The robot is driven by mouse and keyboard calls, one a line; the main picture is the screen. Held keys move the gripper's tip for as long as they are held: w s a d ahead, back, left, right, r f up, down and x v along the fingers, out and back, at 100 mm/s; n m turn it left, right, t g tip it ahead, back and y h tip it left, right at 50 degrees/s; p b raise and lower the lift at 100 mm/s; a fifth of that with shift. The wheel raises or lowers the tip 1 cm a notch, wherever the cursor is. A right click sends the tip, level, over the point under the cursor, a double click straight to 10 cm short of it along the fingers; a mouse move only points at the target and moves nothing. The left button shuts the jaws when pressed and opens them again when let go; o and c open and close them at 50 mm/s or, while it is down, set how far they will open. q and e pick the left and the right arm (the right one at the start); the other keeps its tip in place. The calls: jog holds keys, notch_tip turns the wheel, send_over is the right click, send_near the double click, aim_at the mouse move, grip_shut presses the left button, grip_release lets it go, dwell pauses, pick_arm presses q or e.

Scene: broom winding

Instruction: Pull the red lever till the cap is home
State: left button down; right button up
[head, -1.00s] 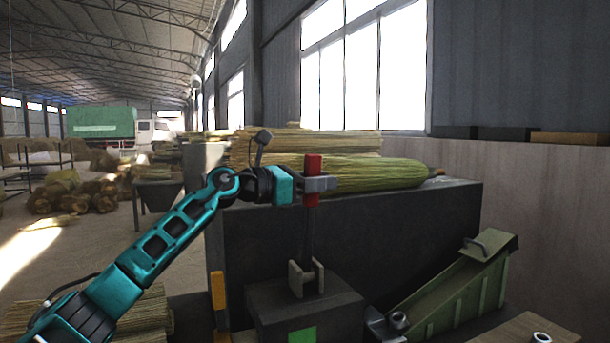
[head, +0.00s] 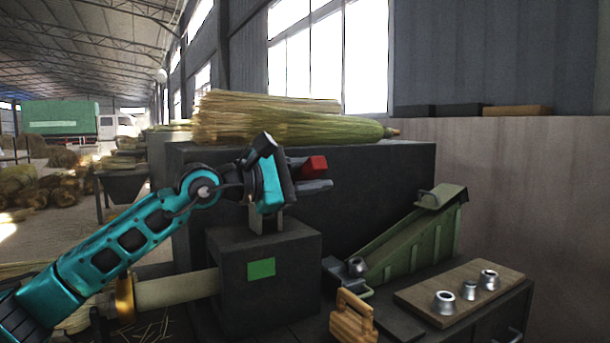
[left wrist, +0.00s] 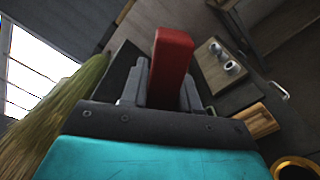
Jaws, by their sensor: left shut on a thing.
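My left gripper (head: 318,180) is shut on the red grip of the lever (head: 314,165), over the dark box (head: 285,285) with a green patch. In the left wrist view the red grip (left wrist: 172,62) sits between the two grey fingers (left wrist: 168,95). The lever's rod is mostly hidden behind my gripper. One metal cap (head: 357,266) sits at the foot of the green chute (head: 410,240). Several similar metal caps (head: 445,301) stand on a wooden board (head: 420,297) at right. I cannot tell which cap the lever moves. My right gripper is not in view.
A straw broom bundle (head: 300,122) lies on the long dark housing (head: 395,160) behind the lever. A pale cylinder (head: 175,289) with a brass ring (head: 125,297) extends left of the box. A wooden handled block (head: 352,318) stands in front of the chute.

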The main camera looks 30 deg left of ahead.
pick_arm(q)
jog(key=shift+s+d+f+m+b, duration=0.1)
jog(key=shift+d+f+m+b, duration=0.25)
jog(key=shift+f, duration=0.2)
jog(key=shift+s+d+f+m+b, duration=0.15)
jog(key=shift+f+m+b, duration=0.1)
jog(key=shift+f+b, duration=0.25)
jog(key=shift+s+d+f+m+b, duration=0.1)
jog(key=shift+d+f+m+b, duration=0.2)
jog(key=shift+f, duration=0.3)
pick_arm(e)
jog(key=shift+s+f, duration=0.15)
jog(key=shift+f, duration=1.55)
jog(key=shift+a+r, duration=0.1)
pick_arm(q)
jog(key=c, duration=0.9)
grip_release()
jog(key=shift+a, duration=0.1)
jog(key=shift+s, duration=0.1)
